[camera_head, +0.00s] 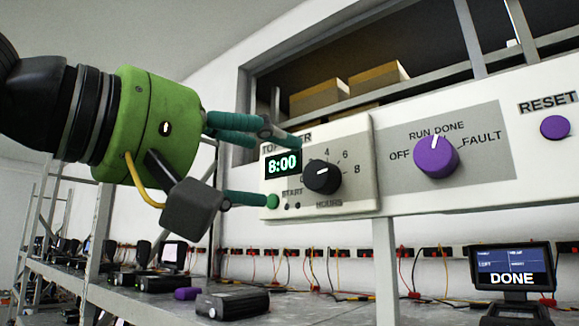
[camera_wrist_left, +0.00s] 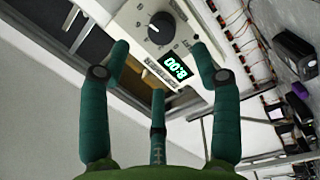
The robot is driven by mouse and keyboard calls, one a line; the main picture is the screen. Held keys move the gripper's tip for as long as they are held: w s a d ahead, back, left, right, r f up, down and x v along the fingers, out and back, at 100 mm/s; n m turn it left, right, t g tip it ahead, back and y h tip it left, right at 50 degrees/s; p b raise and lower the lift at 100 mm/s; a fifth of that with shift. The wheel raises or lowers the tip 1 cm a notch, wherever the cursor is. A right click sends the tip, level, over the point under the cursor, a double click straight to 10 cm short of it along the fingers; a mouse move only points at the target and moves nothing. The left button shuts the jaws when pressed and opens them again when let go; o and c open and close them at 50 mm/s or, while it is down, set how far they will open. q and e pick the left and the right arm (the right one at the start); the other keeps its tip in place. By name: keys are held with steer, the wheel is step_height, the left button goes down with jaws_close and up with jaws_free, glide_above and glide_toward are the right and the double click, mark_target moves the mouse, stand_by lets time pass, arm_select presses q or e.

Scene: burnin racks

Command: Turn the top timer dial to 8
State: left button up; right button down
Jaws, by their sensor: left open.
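The top timer (camera_head: 362,140) is a pale box on the wall panel. Its black dial (camera_head: 322,177) has a white mark whose exact heading is hard to read; labels 4, 6 and 8 show around it. The green display (camera_head: 282,164) reads 8:00. The dial also shows in the left wrist view (camera_wrist_left: 161,28). My left gripper (camera_head: 284,172) is open and empty, its teal fingers reaching in from the left at the timer's left side. One upper finger covers part of the label. The lower fingertip is at the green start button (camera_head: 272,201); contact cannot be told.
To the right are a purple selector knob (camera_head: 436,157) and a purple reset button (camera_head: 554,127). Below, a shelf (camera_head: 330,312) holds black devices (camera_head: 232,303) and a small screen reading DONE (camera_head: 512,268). Cardboard boxes (camera_head: 318,95) sit behind the panel's top.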

arm_select(q)
steer(key=shift+v, duration=1.05)
